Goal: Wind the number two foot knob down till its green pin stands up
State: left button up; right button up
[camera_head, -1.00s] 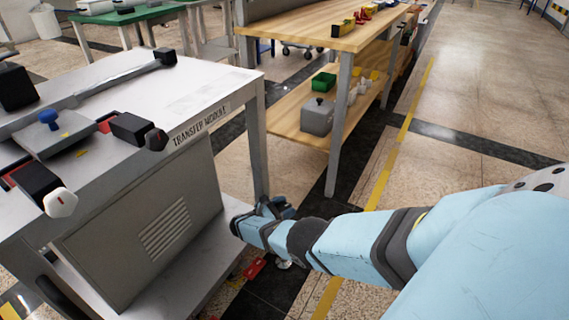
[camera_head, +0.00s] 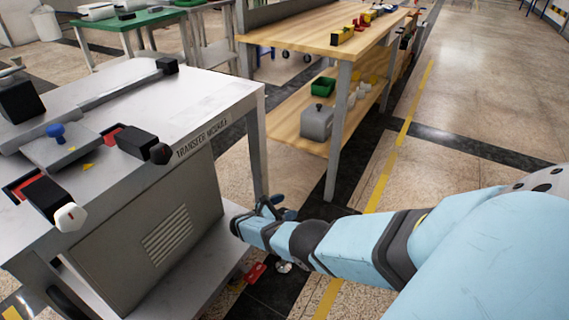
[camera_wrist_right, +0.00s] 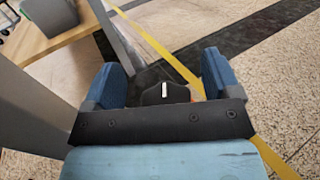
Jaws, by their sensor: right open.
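My right gripper (camera_head: 274,207) is low beside the near right leg of the transfer module (camera_head: 240,98). In the right wrist view its two blue fingers stand apart, and the gripper (camera_wrist_right: 162,65) is open. A dark knob-like part (camera_wrist_right: 165,94) with a short white mark shows between the fingers. I cannot tell whether they touch it, nor read a number on it. No green pin shows. A red foot part (camera_head: 256,272) and a caster (camera_head: 284,266) are on the floor below my right forearm. My left gripper is not in view.
The module's top carries a black clamp with a white hex knob (camera_head: 70,217), another with a black knob (camera_head: 160,153), and a blue knob (camera_head: 55,132). A wooden bench (camera_head: 320,42) with a lower shelf stands behind. The floor at right is clear.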

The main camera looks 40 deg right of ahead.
notch_tip(320, 180, up, 6)
jog(key=p, duration=0.4)
jog(key=shift+r, duration=0.15)
pick_arm(q)
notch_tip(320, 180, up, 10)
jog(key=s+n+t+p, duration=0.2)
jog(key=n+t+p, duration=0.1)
jog(key=p, duration=0.3)
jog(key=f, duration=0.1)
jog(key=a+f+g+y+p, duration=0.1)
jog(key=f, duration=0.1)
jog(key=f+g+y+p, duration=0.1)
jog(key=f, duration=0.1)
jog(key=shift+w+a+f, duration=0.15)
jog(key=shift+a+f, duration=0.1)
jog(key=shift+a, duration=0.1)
pick_arm(e)
notch_tip(320, 180, up, 10)
jog(key=shift+r, duration=0.25)
